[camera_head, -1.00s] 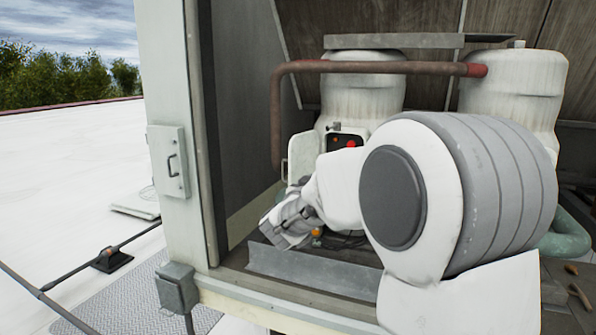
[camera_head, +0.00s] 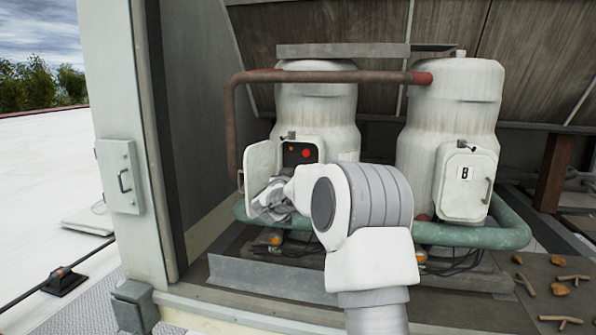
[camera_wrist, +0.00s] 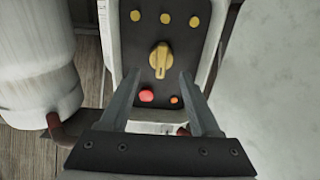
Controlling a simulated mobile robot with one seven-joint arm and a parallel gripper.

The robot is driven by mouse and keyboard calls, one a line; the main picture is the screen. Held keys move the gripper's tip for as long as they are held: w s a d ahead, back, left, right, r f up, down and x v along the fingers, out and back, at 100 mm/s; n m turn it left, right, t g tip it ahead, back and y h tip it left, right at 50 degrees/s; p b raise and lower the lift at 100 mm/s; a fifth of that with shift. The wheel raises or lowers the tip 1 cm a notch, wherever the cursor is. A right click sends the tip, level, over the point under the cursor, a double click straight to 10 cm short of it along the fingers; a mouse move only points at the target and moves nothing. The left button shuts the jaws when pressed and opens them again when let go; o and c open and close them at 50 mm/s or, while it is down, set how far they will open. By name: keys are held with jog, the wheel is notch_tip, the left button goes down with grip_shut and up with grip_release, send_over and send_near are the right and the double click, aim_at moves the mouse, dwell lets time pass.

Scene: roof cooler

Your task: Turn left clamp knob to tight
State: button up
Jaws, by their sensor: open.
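In the wrist view a yellow knob (camera_wrist: 160,58) sits at the middle of a dark control panel (camera_wrist: 187,48), its bar pointing up and down in the picture. My gripper (camera_wrist: 161,76) is open, its two fingers spread on either side just below the knob, with nothing between them; I cannot tell whether they touch it. In the head view my gripper (camera_head: 268,203) is in front of the left white tank (camera_head: 316,105), by its open box door. Part of the dark panel (camera_head: 299,154) shows above it. A small orange knob-like part (camera_head: 275,240) sits low under that tank. No tight marking is readable.
A red-brown pipe (camera_head: 330,77) crosses both tanks. The right tank (camera_head: 452,100) has a closed box (camera_head: 466,182). A green pipe (camera_head: 470,236) runs low. The box door (camera_head: 262,162) stands open at left. Loose brown pieces (camera_head: 560,289) lie at right.

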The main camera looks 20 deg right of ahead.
jog(key=shift+x, duration=1)
jog(key=shift+c, duration=0.2)
grip_shut()
